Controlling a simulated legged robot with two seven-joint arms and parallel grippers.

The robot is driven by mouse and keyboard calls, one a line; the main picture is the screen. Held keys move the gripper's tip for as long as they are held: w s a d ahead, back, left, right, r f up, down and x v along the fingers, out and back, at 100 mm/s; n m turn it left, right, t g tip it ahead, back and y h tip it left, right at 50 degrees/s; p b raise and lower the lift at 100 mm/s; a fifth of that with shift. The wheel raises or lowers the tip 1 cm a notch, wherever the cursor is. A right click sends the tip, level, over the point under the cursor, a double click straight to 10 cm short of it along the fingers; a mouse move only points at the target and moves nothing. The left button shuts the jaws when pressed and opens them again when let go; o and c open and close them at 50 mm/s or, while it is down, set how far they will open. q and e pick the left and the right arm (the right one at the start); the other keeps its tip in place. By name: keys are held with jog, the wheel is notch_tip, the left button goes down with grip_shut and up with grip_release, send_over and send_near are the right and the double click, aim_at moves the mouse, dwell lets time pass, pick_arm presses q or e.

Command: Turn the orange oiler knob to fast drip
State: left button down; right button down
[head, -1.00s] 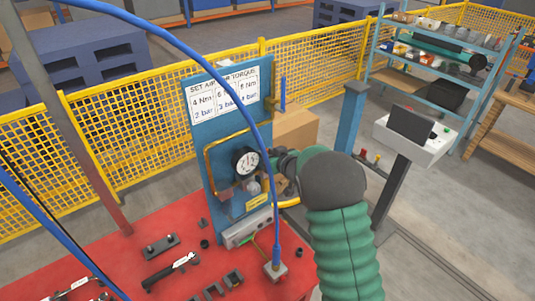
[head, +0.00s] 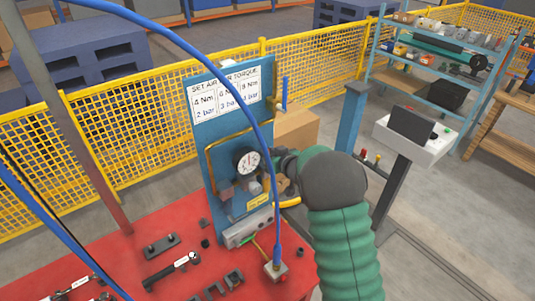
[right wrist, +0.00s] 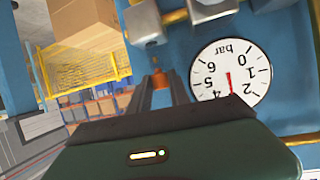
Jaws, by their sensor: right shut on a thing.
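The orange oiler knob (right wrist: 172,79) shows in the right wrist view, between the tips of my right gripper's fingers (right wrist: 160,82). The fingers are shut on it, and only a small part of the knob is visible. In the head view my right gripper (head: 280,178) is at the right edge of the blue panel (head: 200,120), just right of the pressure gauge. The knob cannot be made out there. The knob's marks and turned position are too small to tell. My left gripper is not in view.
A round pressure gauge (right wrist: 231,72) sits close beside the fingers and appears upside down in the wrist view. Grey fittings (right wrist: 145,22) and brass pipe are nearby. A blue hose (head: 262,130) hangs in front of the panel. Tools lie on the red table (head: 185,225).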

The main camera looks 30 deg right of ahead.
jog(key=c, duration=1.6)
grip_release()
jog(key=shift+d, duration=0.1)
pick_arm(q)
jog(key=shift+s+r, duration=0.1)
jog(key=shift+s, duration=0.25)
pick_arm(e)
jog(key=shift+o, duration=0.5)
jog(key=shift+s+r, duration=0.2)
jog(key=shift+s, duration=0.15)
